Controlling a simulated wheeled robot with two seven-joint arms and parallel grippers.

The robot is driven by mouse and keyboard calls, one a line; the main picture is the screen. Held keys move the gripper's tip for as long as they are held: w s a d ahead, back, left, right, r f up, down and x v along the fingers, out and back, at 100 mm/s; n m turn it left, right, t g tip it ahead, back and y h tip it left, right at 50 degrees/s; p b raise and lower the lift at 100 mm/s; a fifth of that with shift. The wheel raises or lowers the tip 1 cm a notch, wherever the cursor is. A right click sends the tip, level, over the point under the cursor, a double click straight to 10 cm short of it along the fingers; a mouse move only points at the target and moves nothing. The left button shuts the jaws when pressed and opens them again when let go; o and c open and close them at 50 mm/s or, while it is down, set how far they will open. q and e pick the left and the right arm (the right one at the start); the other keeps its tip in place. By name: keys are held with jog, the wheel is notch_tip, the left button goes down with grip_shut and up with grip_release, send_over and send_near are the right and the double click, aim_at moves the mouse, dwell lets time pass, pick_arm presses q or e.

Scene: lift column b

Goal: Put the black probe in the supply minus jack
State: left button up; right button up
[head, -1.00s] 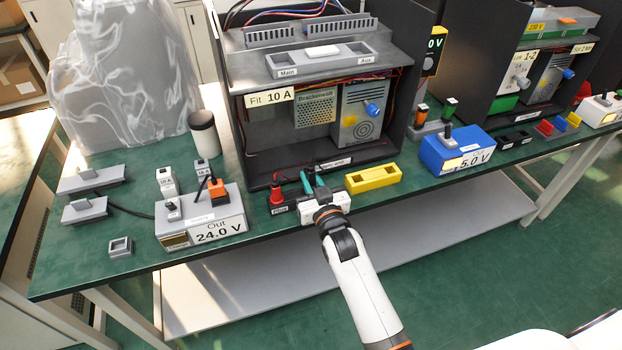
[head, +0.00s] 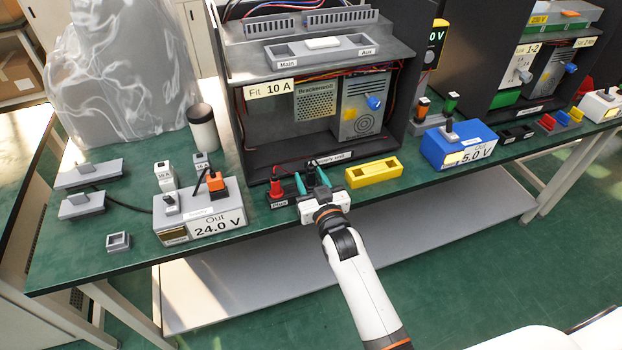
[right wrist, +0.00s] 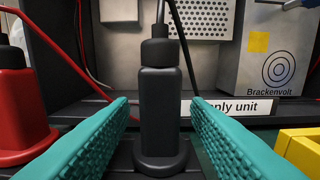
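The black probe (right wrist: 160,110) stands upright in the middle of the right wrist view, its wide foot on a dark block and its lead rising from its top. My right gripper (head: 312,184) is open, with one teal finger on each side of the probe. In the right wrist view, gaps show between the probe and both fingers (right wrist: 160,135). How deep the probe sits cannot be seen. The red probe (head: 276,190) stands just left, above the "Plus" label; it also shows in the right wrist view (right wrist: 15,100). Any minus label is hidden. My left gripper is out of view.
The open black cabinet (head: 290,172) stands right behind the probes. A yellow block (head: 374,174) is close on the right. The grey 24.0 V unit (head: 200,222) is on the left, and the blue 5.0 V unit (head: 460,150) is farther right.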

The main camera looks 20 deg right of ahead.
jog(key=shift+s, duration=0.1)
jog(key=s, duration=1.2)
jog(key=shift+d, duration=0.2)
jog(key=shift+w, duration=0.1)
jog(key=s+a+f+n+g+y+p, duration=0.1)
jog(key=s+f+g, duration=0.35)
jog(key=f, duration=0.95)
jog(key=s+a+f+g+p, duration=0.15)
jog(key=s+f+g, duration=0.35)
jog(key=f, duration=0.9)
jog(key=s+d+f+g, duration=0.2)
jog(key=s+f, duration=0.3)
jog(key=s, duration=0.5)
jog(key=s+d+f+g+h+p, duration=0.1)
jog(key=s+d+f+g, duration=0.2)
jog(key=s, duration=0.7)
jog(key=s+d+f+n+g+p, duration=0.1)
jog(key=s+d+f+g, duration=0.1)
jog(key=s+f, duration=0.6)
jog(key=shift+s+d+h, duration=0.3)
jog(key=shift+s+d, duration=0.5)
jog(key=shift+s, duration=0.1)
